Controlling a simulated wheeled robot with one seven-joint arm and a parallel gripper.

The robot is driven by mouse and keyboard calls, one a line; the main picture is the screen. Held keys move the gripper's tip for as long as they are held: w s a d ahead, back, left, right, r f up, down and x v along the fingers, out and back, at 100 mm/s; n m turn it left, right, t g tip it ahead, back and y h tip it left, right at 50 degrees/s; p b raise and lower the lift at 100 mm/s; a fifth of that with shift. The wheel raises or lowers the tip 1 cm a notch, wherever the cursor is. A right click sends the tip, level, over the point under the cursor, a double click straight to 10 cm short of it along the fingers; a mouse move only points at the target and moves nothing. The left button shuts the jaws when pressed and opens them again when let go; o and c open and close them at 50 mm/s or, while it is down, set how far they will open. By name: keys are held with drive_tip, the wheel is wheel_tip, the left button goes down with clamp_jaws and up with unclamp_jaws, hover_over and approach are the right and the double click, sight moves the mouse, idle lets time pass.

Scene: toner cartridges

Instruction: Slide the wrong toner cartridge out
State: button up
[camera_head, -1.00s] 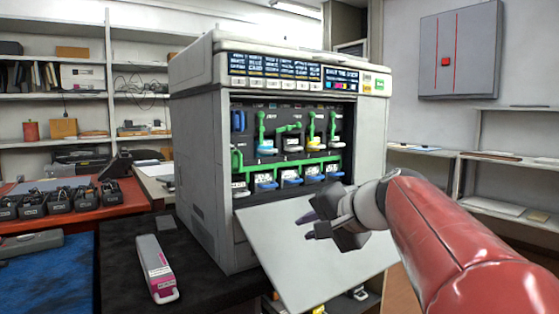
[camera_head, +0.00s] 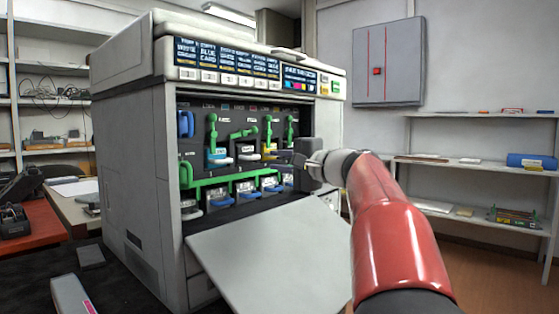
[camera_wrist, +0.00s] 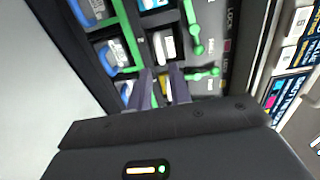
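The printer (camera_head: 130,150) stands open, with its front flap (camera_head: 270,250) folded down. Its upper row has handled cartridge slots with green levers: a blue-handled cartridge (camera_head: 217,158), a white-handled one (camera_head: 249,157) and a yellow one (camera_head: 270,151). My gripper (camera_head: 303,165) is at the right side of the opening and hides the slots behind it. In the wrist view my gripper (camera_wrist: 162,75) has its two fingers apart, pointing at the slots. A white-handled cartridge (camera_wrist: 165,47) shows beyond the tips, and a yellow part (camera_wrist: 165,90) shows between the fingers. I cannot tell whether they touch it.
A green bar (camera_head: 235,177) runs across above the lower row of blue and white handles (camera_head: 247,186). A loose grey cartridge with a magenta label (camera_head: 72,296) lies on the dark table at the lower left. Shelves (camera_head: 480,168) stand at the right.

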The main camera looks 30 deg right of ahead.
sight(256, 158)
drive_tip(key=p+x, duration=0.3)
drive_tip(key=x, duration=0.5)
drive_tip(key=shift+w+a, duration=0.15)
drive_tip(key=shift+w, duration=0.1)
clamp_jaws()
drive_tip(key=shift+f, duration=0.1)
